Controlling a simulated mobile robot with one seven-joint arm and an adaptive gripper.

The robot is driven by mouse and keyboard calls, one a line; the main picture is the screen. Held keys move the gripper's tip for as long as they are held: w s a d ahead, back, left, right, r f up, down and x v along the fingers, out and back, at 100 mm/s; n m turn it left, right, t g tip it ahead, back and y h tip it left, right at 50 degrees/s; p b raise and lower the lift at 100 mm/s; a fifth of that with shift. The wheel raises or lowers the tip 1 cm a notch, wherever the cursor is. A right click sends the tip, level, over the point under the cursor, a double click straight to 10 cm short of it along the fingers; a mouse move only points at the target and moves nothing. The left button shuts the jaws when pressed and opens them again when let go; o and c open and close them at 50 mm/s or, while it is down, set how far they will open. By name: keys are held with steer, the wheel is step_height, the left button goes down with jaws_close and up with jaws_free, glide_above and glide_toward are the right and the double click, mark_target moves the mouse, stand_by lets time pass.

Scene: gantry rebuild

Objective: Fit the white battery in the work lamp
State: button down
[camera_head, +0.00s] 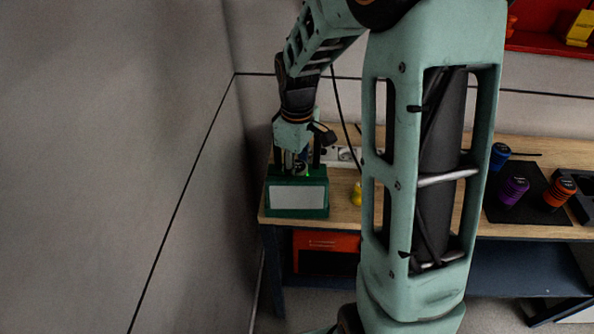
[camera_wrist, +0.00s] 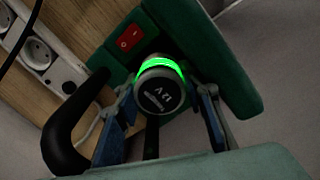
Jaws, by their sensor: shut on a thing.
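The work lamp (camera_head: 297,213) is a dark green box with a pale front panel at the left end of the bench. In the wrist view its green body (camera_wrist: 200,45) shows a red switch (camera_wrist: 130,37). My gripper (camera_head: 297,158) points down over the lamp's top. In the wrist view its fingers are shut on the battery (camera_wrist: 157,95), which has a dark grey "12 V" end cap and a lit green ring. The battery stands at the lamp's top; its lower part is hidden, so its depth in the lamp and its white colour cannot be told.
A socket strip (camera_wrist: 38,52) lies behind. A wall is close left.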

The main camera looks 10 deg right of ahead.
mark_target(297, 166)
steer(key=shift+s+f, duration=0.2)
steer(key=shift+f, duration=0.15)
steer(key=c, duration=1.6)
jaws_free()
steer(key=shift+w, duration=0.1)
step_height(297, 166, up, 9)
steer(key=p, duration=0.6)
steer(key=shift+w, duration=0.1)
steer(key=shift+r, duration=1.1)
steer(key=shift+d+r, duration=0.1)
